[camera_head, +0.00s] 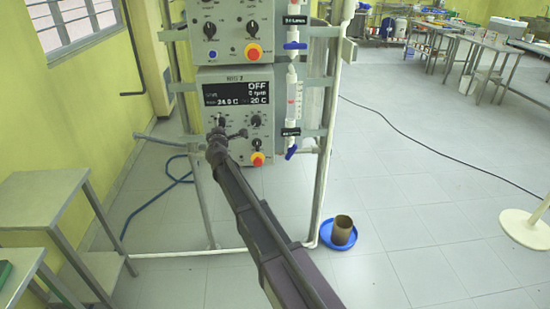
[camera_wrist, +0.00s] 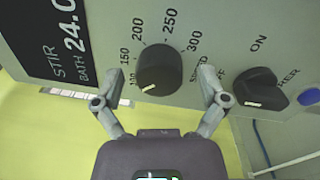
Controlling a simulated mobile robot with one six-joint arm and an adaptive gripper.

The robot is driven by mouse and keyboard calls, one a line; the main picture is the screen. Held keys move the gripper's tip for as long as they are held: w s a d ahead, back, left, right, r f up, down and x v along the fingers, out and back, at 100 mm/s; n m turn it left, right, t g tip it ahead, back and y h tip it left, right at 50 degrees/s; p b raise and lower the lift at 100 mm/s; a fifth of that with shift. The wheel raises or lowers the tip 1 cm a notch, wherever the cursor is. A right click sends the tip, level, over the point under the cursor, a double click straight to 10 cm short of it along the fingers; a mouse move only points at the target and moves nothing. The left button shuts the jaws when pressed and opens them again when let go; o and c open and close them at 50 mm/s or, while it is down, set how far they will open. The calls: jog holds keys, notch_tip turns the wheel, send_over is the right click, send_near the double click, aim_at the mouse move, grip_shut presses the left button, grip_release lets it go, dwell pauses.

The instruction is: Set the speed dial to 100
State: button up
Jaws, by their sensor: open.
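The speed dial (camera_wrist: 160,68) is a round black knob in the wrist view, ringed by printed numbers from about 100 to 300. Its white mark points down and slightly left, below the lowest number on the left. My gripper (camera_wrist: 162,76) is open, with one finger left and one right of the dial; contact cannot be told. In the head view, my gripper (camera_head: 222,135) is at the left part of the lower control box (camera_head: 210,84) and partly hides the dial's area. The display (camera_head: 238,93) reads OFF and 0 rpm.
Right of the dial is a black heater switch (camera_wrist: 262,88) with ON and OFF labels, close to my right finger. A blue button (camera_wrist: 308,97) is farther right. A red emergency button (camera_head: 257,159) and glass tubing with blue valves (camera_head: 291,131) are near the box.

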jog(key=n, duration=0.4)
jog(key=shift+n, duration=0.4)
jog(key=n, duration=0.4)
jog(key=shift+y, duration=0.3)
jog(key=shift+r+n+p, duration=0.1)
jog(key=shift+n+p, duration=0.2)
jog(key=shift+n, duration=2)
jog(key=shift+n+g, duration=0.3)
jog(key=shift+n, duration=1.9)
jog(key=s, duration=1.4)
jog(key=s+d+f+m+g+h+p, duration=0.2)
jog(key=s+d+m+g+h, duration=0.1)
jog(key=d+m, duration=0.7)
jog(key=s+d+f+m+g+h+p, duration=0.2)
jog(key=s+d+f+m+g+h, duration=0.1)
jog(key=d+m, duration=0.8)
jog(key=shift+s+d+f+m+g+h+p, duration=0.35)
jog(key=shift+s+d+g, duration=0.5)
jog(key=shift+d+g, duration=0.35)
